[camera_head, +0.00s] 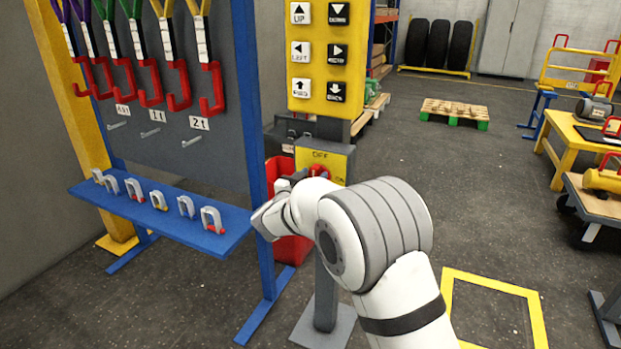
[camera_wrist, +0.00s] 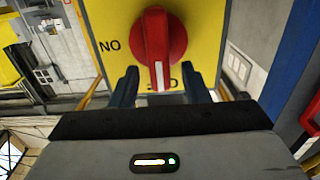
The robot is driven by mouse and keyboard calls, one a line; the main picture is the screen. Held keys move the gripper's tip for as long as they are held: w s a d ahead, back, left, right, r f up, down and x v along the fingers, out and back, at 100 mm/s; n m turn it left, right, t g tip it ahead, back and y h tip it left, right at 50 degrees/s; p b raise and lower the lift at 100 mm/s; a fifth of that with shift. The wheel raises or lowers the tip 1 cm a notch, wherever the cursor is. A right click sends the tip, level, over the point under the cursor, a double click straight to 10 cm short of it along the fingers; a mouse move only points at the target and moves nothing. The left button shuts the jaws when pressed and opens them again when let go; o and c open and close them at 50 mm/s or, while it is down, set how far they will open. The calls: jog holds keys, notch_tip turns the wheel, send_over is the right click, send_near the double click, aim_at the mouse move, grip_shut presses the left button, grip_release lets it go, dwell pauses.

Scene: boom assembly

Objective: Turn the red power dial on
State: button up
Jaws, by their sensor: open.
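The red power dial (camera_wrist: 160,45) sits on a yellow plate (camera_wrist: 105,15) in the wrist view. Its white mark points at the partly covered OFF label, which shows upside down; the ON label is off to its left. In the head view the dial (camera_head: 320,171) shows on the yellow box (camera_head: 340,160), partly behind my arm. My gripper (camera_wrist: 163,80) is open, with one dark finger on each side of the dial's marked end. I cannot tell whether the fingers touch it.
The yellow button panel (camera_head: 320,95) stands above the dial box. A blue rack with a shelf (camera_head: 160,222) of shackles and hanging slings is close on the left. A red bin (camera_head: 290,248) stands behind my wrist.

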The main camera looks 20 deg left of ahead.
jog(key=shift+c, duration=0.2)
jog(key=shift+a, duration=0.1)
grip_shut()
jog(key=shift+s+d+f+m+b, duration=0.1)
jog(key=shift+d+f+m+b, duration=0.35)
jog(key=shift+m+b, duration=2.3)
jog(key=shift+w+d+f+m+b, duration=0.1)
jog(key=shift+d+f+m+b, duration=0.35)
jog(key=shift+m+b, duration=2.3)
jog(key=shift+s+d+f+m+b, duration=0.1)
jog(key=shift+d+f+m+b, duration=0.3)
jog(key=shift+m+b, duration=2.35)
jog(key=shift+m+p, duration=0.65)
jog(key=shift+m, duration=0.1)
